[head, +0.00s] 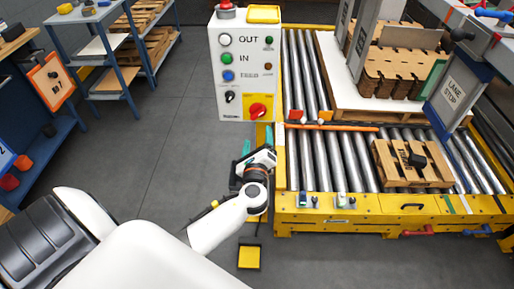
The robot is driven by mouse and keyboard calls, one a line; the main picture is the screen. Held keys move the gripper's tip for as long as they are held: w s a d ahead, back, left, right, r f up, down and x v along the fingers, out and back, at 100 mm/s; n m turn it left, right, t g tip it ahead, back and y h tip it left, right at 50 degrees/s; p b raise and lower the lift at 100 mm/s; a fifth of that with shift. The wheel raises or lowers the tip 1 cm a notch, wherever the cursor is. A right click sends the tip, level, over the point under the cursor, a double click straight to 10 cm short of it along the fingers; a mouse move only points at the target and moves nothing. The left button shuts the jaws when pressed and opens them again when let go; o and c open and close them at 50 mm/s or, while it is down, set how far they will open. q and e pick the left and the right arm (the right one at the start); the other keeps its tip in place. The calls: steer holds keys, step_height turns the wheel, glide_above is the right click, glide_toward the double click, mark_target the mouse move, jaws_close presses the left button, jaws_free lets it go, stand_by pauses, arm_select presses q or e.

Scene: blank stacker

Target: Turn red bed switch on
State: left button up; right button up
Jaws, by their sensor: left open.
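The control box (229,75) stands upright at the top centre, with a red rotary knob on a yellow square (258,111) low on its front. On the roller bed's frame are a small red part (296,115) and an orange part (325,116). Two small switch-like fittings, a left one (304,200) and a right one (341,200), sit on the yellow front rail. I cannot tell which part is the red bed switch or its setting. My left gripper (257,143) is open and empty, below the box and beside the bed's left end. My right gripper is out of view.
The roller bed (325,160) fills the right, with a wooden pallet (410,165) on it. A yellow pedal (249,257) lies on the floor. Grey floor (150,150) is clear at left centre.

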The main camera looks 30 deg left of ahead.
arm_select(q)
steer(key=shift+v, duration=1.2)
steer(key=s+d+f+n+g+h, duration=0.1)
steer(key=s+f+n+g+h, duration=0.3)
steer(key=f, duration=0.7)
steer(key=s+d+f+n+g, duration=0.15)
steer(key=s+f, duration=0.35)
steer(key=f, duration=0.7)
steer(key=s+f+n+g+h, duration=0.1)
steer(key=s+f+g+h, duration=0.3)
steer(key=f, duration=0.7)
steer(key=s+d+f+n+g, duration=0.1)
steer(key=s+f+n, duration=0.3)
steer(key=s, duration=0.6)
steer(key=s+d+f+n+g+h, duration=0.1)
steer(key=s+f+n, duration=0.3)
steer(key=s, duration=0.5)
steer(key=s+d+f+n+g, duration=0.2)
steer(key=s+d+f+n, duration=0.1)
steer(key=s+f, duration=0.4)
steer(key=s+n, duration=0.1)
steer(key=s, duration=0.2)
steer(key=shift+s+g+h, duration=0.3)
steer(key=shift+g, duration=0.05)
steer(key=shift+d, duration=0.1)
